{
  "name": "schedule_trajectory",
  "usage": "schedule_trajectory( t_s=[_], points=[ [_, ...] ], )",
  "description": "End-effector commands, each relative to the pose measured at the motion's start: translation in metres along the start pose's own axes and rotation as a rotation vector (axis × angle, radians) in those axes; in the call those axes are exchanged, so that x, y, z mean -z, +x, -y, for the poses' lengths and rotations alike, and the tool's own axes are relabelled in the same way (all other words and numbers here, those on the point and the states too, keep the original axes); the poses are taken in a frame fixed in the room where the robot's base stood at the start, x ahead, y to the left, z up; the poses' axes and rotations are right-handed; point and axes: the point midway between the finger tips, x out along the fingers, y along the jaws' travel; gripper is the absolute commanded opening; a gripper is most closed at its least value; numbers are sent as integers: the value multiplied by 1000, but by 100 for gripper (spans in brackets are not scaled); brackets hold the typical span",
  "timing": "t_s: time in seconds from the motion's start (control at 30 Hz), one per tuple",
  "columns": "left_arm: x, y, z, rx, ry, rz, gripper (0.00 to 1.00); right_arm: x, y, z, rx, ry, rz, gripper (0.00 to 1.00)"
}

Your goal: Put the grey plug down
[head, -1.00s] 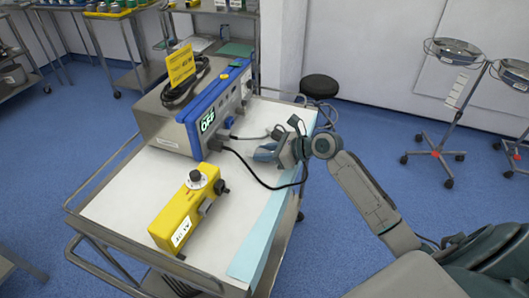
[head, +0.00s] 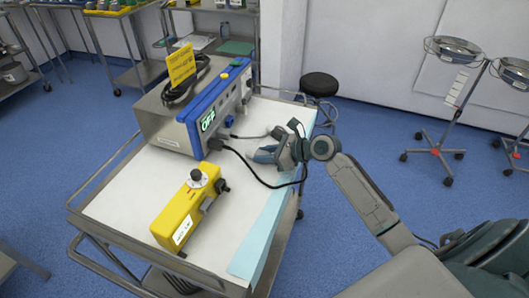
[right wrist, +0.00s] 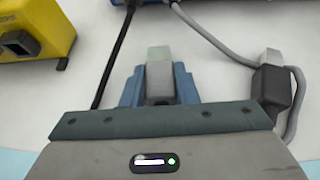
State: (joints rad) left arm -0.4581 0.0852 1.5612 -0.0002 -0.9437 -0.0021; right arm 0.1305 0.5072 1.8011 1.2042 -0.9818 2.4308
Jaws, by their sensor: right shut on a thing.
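My right gripper (head: 266,154) is low over the white-covered cart top, in front of the blue-faced device. In the right wrist view its blue fingers (right wrist: 160,84) are shut on a grey plug (right wrist: 160,72) with a lighter tip that points away from me. The plug's underside is hidden, so I cannot tell whether it touches the surface. In the head view the fingers mostly hide the plug. A second, dark plug (right wrist: 272,84) with a grey tip is to the right of the fingers, by the grey cable. My left gripper is not in view.
The blue-faced device (head: 212,112) reads OFF. A yellow box (head: 187,210) with a dial stands at the front left. A black cable (right wrist: 116,56) runs left of my fingers, and a grey cable (right wrist: 215,42) to the right. The white top (head: 235,205) is clear in front.

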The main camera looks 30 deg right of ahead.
Motion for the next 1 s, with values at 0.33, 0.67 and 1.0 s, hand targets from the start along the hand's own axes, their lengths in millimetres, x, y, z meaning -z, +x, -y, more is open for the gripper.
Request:
schedule_trajectory(
  t_s=[0.33,0.67,1.0],
  points=[
    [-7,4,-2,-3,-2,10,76,0,0,0,0,0,0,48],
    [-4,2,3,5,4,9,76,-1,0,0,0,-2,1,48],
    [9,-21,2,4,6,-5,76,-10,-34,1,2,-5,-5,48]
  ],
)
